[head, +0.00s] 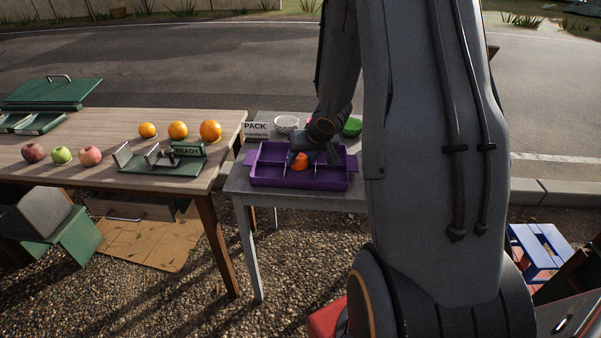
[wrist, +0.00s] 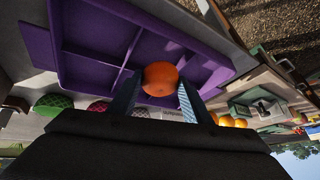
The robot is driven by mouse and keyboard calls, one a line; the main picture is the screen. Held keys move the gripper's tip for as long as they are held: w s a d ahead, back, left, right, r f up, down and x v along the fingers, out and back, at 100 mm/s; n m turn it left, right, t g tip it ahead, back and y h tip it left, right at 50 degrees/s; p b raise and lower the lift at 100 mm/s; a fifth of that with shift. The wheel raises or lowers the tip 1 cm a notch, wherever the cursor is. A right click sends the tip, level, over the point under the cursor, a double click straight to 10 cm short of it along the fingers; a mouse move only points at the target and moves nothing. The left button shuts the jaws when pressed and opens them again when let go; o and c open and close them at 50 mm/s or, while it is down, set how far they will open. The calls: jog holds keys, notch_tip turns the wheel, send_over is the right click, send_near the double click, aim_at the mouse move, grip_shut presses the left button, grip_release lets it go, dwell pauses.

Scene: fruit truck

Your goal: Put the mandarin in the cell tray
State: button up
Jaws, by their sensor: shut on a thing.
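The orange mandarin (head: 299,161) is between the fingers of my gripper (head: 308,156), which is shut on it. It also shows in the wrist view (wrist: 160,78), with a blue-grey finger on each side. The purple cell tray (head: 299,184) stands on the grey table, split into several cells by low walls. In the head view the mandarin lies within the tray's outline, near its middle. In the wrist view the tray (wrist: 75,73) spreads out beyond the mandarin. I cannot tell whether the mandarin touches the tray floor. My arm hides part of the tray's right side.
A "PACK mandarin" sign (head: 256,130), a white basket (head: 287,124) and a green basket (head: 352,126) stand behind the tray. The wooden table (head: 110,130) on the left holds several fruits and a green stand marked "READY" (head: 160,165).

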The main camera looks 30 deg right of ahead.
aim_at(304, 165)
jog(key=shift+f+b, duration=0.65)
jog(key=shift+f, duration=1.2)
jog(key=shift+f, duration=0.15)
jog(key=o, duration=0.8)
